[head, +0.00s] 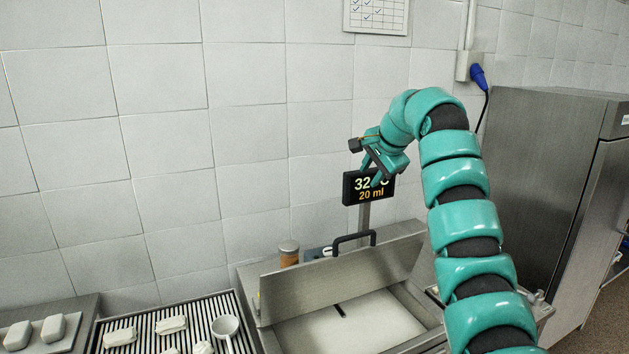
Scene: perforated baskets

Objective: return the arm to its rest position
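My arm rises from the lower right of the head view and bends over to the left at its top. My gripper (370,171) hangs at the arm's end, in front of the small black display that reads "20 ml". I see no object in it. Its fingers are small and seen at an angle, so I cannot tell whether they are open or shut. It is above the steel basin unit (285,290) and apart from the black handle there.
A slatted tray (240,304) at the lower left holds pale blocks and a white scoop (225,328). More blocks lie on a board (75,340) further left. A brown-orange jar (289,253) stands behind the basin. A steel cabinet (545,180) stands at right.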

